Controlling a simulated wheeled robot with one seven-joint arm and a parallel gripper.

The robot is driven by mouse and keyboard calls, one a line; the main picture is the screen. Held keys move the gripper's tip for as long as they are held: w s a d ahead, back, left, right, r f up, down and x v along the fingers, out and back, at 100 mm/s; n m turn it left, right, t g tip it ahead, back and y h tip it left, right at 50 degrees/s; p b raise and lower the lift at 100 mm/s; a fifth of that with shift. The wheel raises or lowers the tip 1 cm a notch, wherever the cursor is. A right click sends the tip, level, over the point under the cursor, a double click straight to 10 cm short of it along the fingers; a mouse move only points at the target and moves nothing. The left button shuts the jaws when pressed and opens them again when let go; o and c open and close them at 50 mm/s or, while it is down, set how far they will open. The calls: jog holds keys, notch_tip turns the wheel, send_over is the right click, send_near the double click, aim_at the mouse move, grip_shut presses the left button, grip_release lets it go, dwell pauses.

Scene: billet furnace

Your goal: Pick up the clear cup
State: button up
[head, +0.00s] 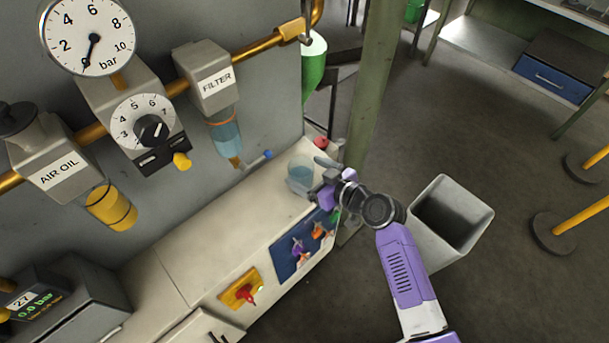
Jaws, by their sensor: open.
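The clear cup (301,168) stands at the far right end of the pale bench top, below the filter bowl. It looks see-through with a bluish tint. My gripper (318,178) is at the cup's right side, with its fingers close to the cup wall and partly in front of it. The gripper is open. I cannot tell whether a finger touches the cup or whether the fingers are on both sides of it. The lower right part of the cup is hidden by the gripper.
A filter unit (218,110) with a blue bowl hangs on the wall left of the cup. A small tap with a blue knob (267,154) sits near the cup. A grey bin (468,190) stands right of the bench. The bench top (215,222) is clear in the middle.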

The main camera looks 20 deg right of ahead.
aim_at(293, 167)
jog(key=shift+a+p+x, duration=0.2)
jog(key=shift+p+x, duration=0.25)
jog(key=shift+x, duration=2.3)
jog(key=shift+s+f, duration=0.1)
jog(key=shift+f, duration=0.05)
jog(key=c, duration=1.4)
jog(key=shift+c, duration=0.2)
notch_tip(293, 167, up, 20)
jog(key=shift+p, duration=0.45)
